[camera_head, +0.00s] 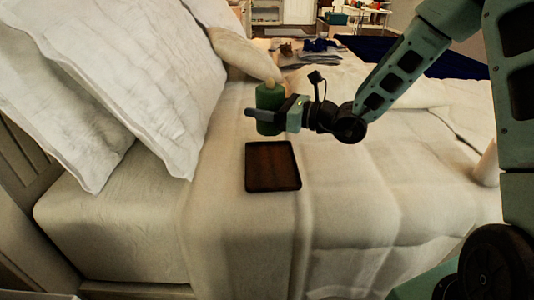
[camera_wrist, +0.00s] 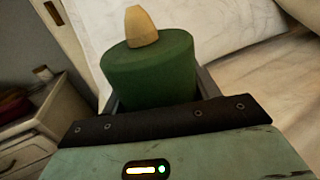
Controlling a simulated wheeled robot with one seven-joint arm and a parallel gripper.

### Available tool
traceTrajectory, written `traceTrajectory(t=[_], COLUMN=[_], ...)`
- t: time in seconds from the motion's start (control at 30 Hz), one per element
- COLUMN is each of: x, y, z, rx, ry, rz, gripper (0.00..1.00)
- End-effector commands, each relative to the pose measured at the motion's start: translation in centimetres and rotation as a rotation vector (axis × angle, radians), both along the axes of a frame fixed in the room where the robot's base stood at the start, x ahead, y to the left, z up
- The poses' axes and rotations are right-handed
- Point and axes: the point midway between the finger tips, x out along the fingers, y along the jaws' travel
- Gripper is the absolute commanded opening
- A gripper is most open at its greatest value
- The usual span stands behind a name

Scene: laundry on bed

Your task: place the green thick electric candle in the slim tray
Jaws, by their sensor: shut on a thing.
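The green thick electric candle (camera_head: 268,98) is upright with a tan flame-shaped tip, and it fills the wrist view (camera_wrist: 150,75) between the fingers. My gripper (camera_head: 268,115) is shut around its middle. In the head view the candle appears beyond the far edge of the slim tray, apart from it. The slim tray (camera_head: 272,166) is a dark brown, shallow, empty rectangle lying on the bed. The tray does not show in the wrist view. The candle's height above the bed is hard to tell.
White pillows (camera_head: 160,75) lean at the left of the bed. The bedding (camera_head: 350,215) around the tray is mostly clear and slightly wrinkled. Several clothes (camera_head: 320,45) lie at the back. A nightstand (camera_wrist: 40,130) shows in the wrist view.

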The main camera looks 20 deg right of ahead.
Motion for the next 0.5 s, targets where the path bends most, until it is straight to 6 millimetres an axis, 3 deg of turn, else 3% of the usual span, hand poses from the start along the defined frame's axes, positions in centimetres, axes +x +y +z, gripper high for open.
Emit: traceTrajectory(t=[0.1,0.37,0.5], x=[0.0,0.0,0.0], y=[0.0,0.0,0.0], z=[-2.6,-4.6,-6.8], rx=[0.001,0.001,0.001], ry=[0.003,0.001,0.002], rz=[0.0,-0.001,-0.001], gripper=[0.34,0.34,0.34])
